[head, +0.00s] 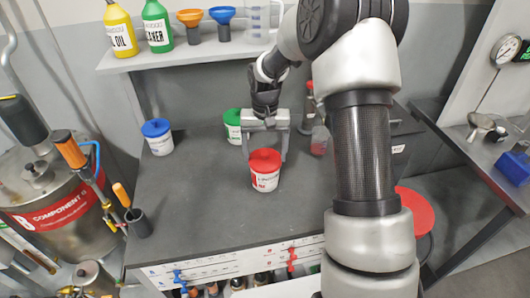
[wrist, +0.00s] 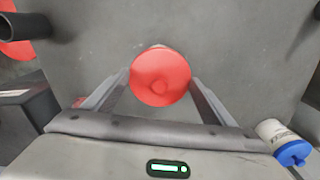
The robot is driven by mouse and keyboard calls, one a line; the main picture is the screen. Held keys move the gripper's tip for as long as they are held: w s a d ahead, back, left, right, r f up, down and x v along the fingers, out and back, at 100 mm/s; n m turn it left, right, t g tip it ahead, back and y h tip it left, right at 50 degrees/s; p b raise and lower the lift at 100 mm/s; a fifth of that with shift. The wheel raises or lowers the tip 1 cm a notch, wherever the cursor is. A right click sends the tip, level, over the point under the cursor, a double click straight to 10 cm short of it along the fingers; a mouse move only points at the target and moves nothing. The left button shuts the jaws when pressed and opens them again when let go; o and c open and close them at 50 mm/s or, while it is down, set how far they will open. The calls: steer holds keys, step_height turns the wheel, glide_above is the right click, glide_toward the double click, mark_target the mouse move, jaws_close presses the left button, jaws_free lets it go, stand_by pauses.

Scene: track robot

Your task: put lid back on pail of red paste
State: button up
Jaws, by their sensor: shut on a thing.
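The white pail (head: 265,182) with a red-and-white label stands upright on the dark bench top. Its red lid (head: 264,158) is at the pail's mouth; I cannot tell whether it is fully seated. My gripper (head: 265,155) comes down from behind and above, with one finger on each side of the lid, shut on it. In the wrist view the round red lid (wrist: 160,76) with its centre knob lies between the fingertips (wrist: 160,82) and hides nearly all of the pail.
A green-lidded pail (head: 233,122) stands close behind my gripper. A blue-lidded pail (head: 157,137) stands at the back left. A shelf (head: 180,52) with bottles and funnels is above the back.

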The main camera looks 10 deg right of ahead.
stand_by(0.3)
steer(key=o, duration=1.1)
steer(key=shift+r, duration=0.1)
steer(key=shift+r+p, duration=2.2)
steer(key=shift+r, duration=1.2)
jaws_close()
